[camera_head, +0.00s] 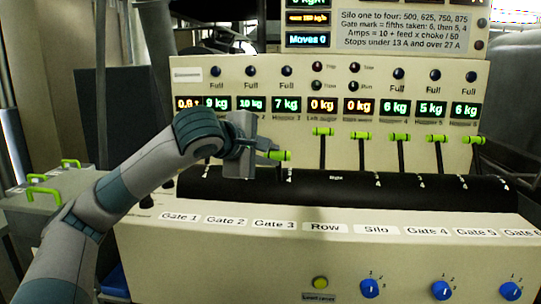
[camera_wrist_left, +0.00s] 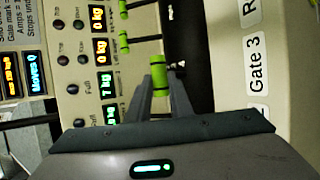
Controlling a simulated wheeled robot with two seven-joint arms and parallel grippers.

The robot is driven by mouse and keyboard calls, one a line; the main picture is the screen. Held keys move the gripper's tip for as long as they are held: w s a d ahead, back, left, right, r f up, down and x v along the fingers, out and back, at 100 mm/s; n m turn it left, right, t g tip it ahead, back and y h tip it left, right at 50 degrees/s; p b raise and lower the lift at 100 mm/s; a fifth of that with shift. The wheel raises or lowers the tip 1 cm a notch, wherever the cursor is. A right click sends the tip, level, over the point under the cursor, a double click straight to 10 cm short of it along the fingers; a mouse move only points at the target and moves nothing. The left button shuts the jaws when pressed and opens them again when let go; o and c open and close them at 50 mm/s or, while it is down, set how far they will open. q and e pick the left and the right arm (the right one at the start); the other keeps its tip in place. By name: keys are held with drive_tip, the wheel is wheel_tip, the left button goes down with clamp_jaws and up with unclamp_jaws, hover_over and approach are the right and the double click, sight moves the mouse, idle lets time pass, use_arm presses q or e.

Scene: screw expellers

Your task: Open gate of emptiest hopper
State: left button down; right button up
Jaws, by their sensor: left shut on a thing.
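My left gripper (camera_head: 268,154) is shut on the green handle of the Gate 3 lever (camera_head: 280,156); the handle (camera_wrist_left: 158,75) also shows between the fingers in the left wrist view. This handle sits lower than the handles to its right. The Gate 4 lever (camera_head: 400,136), Gate 5 lever (camera_head: 437,138) and Gate 6 lever (camera_head: 474,140) stand raised. The hopper displays read 9, 10 and 7 kg on the left, and 6, 5 (camera_head: 430,108) and 6 kg on the right. My arm hides the Gate 1 and Gate 2 levers. My right gripper is out of view.
The Row lever (camera_head: 322,131) and Silo lever (camera_head: 362,134) stand right of the gripper. A notice (camera_head: 404,31) is above. A grey box (camera_head: 60,205) with green handles stands left.

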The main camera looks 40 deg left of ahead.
use_arm(q)
drive_tip(key=shift+d+f+g, duration=0.15)
drive_tip(key=shift+d+f, duration=0.05)
drive_tip(key=shift+f, duration=0.3)
drive_tip(key=shift+d+f+g, duration=0.15)
drive_tip(key=shift+f, duration=0.3)
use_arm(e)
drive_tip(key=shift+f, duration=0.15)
use_arm(q)
drive_tip(key=c, duration=1.9)
unclamp_jaws()
drive_tip(key=shift+s, duration=0.1)
drive_tip(key=o, duration=0.3)
drive_tip(key=shift+s+a, duration=0.1)
drive_tip(key=shift+s, duration=0.05)
drive_tip(key=shift+r, duration=0.15)
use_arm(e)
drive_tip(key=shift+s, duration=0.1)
use_arm(q)
drive_tip(key=shift+r, duration=0.25)
drive_tip(key=shift+p+v, duration=0.45)
drive_tip(key=shift+v, duration=8.2)
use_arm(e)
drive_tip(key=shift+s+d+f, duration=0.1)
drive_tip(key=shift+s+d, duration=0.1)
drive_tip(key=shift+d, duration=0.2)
use_arm(q)
drive_tip(key=shift+a+f, duration=0.1)
drive_tip(key=shift+a, duration=0.1)
